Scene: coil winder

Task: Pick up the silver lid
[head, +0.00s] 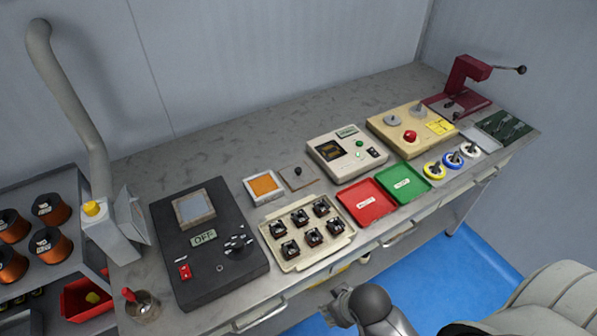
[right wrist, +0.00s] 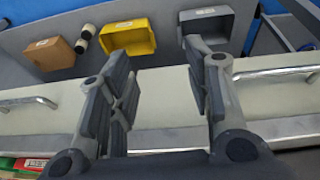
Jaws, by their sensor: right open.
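The lid is not in the right wrist view. My left gripper is not in view.
A black hotplate unit (head: 208,242) is left of the tank. A cream tray of small coil parts (head: 334,241) is in front of the lid. A red tray (head: 366,203) and a tester (head: 346,153) are to the right. Drawer handles (head: 260,313) project at the front.

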